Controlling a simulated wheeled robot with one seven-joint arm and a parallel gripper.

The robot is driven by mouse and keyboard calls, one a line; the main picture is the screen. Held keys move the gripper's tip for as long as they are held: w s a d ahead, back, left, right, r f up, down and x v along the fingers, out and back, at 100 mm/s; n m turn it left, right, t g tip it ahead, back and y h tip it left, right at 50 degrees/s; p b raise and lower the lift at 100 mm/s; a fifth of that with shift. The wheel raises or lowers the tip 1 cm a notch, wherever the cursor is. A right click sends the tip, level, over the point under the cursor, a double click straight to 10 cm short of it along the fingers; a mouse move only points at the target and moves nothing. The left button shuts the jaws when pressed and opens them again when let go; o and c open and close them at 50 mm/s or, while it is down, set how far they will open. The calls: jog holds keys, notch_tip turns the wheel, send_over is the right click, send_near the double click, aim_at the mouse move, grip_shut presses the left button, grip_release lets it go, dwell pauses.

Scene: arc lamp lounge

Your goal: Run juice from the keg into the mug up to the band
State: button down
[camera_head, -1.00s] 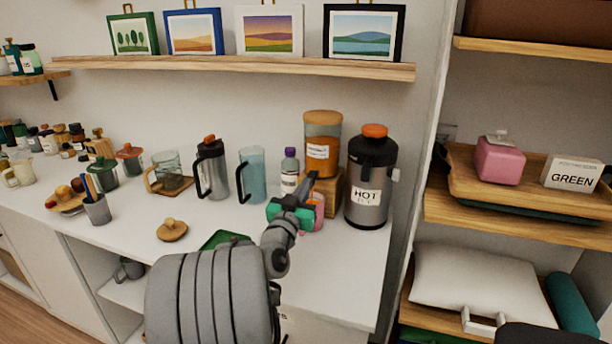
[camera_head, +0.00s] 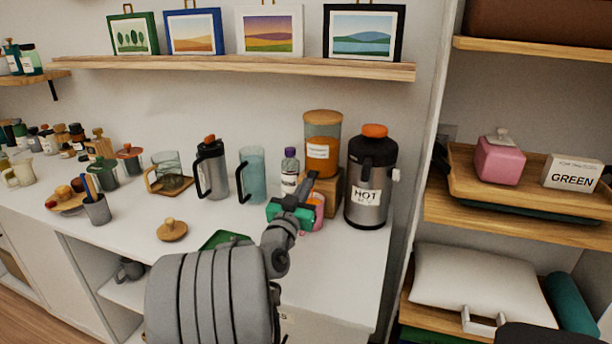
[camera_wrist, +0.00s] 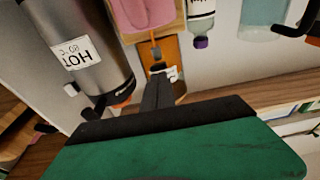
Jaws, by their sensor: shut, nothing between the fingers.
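The keg (camera_head: 323,134) is a clear cylinder of orange juice with a wooden lid and a white label, on a wooden stand (camera_head: 330,189). The mug (camera_head: 319,206) is pink and sits in front of the stand, partly hidden by my gripper. It also shows in the wrist view (camera_wrist: 147,12), where the picture is upside down. My gripper (camera_head: 312,177) is shut and empty, its fingertips (camera_wrist: 158,72) at the keg's lower front by the tap. I cannot tell if they touch the tap. The band, the mug's fill level and any stream cannot be made out.
A grey flask marked HOT (camera_head: 368,180) stands close right of the keg. A purple-capped bottle (camera_head: 289,172), a blue pitcher (camera_head: 252,175) and a dark-handled press (camera_head: 211,168) stand to the left. A wooden lid (camera_head: 172,230) lies on the counter's clear front.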

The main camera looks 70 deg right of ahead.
jog(key=a+r, duration=0.2)
jog(key=a, duration=0.9)
jog(key=shift+a+r+b, duration=0.2)
jog(key=shift+b, duration=0.1)
dwell(0.3)
